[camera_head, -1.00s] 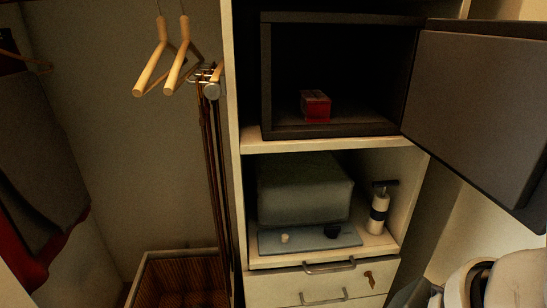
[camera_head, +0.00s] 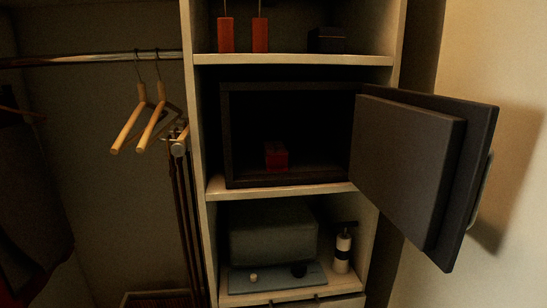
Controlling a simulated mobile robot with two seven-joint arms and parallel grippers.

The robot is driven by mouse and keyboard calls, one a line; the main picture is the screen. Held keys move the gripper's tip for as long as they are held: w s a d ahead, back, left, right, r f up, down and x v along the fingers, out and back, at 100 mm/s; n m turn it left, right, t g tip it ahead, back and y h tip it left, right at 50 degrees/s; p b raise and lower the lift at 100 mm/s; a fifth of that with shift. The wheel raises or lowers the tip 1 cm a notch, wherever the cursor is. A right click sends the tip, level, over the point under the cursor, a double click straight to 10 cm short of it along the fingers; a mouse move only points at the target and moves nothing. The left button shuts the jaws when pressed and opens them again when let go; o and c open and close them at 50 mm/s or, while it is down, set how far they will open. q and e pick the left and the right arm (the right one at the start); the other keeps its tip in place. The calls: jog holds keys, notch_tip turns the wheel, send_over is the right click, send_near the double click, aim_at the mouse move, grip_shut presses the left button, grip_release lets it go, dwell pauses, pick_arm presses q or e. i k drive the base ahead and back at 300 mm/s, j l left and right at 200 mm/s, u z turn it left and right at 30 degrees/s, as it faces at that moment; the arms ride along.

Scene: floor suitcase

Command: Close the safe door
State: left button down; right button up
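The safe (camera_head: 225,135) is a dark box on the middle shelf of the cabinet. Its door (camera_head: 408,165) stands wide open, swung out to the right, with its thick inner panel showing. A curved handle (camera_head: 482,187) shows at the door's far right edge. A small red box (camera_head: 276,156) sits inside the safe on its floor. Neither of my grippers shows in the head view.
The shelf above holds two red items (camera_head: 225,35) and a dark box (camera_head: 327,40). Below are a grey-green bundle (camera_head: 272,233), a tray (camera_head: 300,280) and a pump bottle (camera_head: 342,250). Wooden hangers (camera_head: 140,120) hang at left. A bare wall (camera_head: 500,60) is right of the door.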

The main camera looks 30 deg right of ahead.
aim_at(425, 161)
jog(key=k+l+z, duration=0.1)
jog(key=l, duration=0.4)
jog(key=k+l+z, duration=0.1)
jog(key=l, duration=0.45)
jog(key=k+l+z, duration=0.1)
jog(key=l, duration=0.4)
jog(key=i+l+z, duration=0.1)
jog(key=l, duration=0.3)
jog(key=k+j, duration=0.15)
jog(key=j, duration=0.2)
jog(key=k+j, duration=0.15)
jog(key=j, duration=0.2)
jog(key=u, duration=0.05)
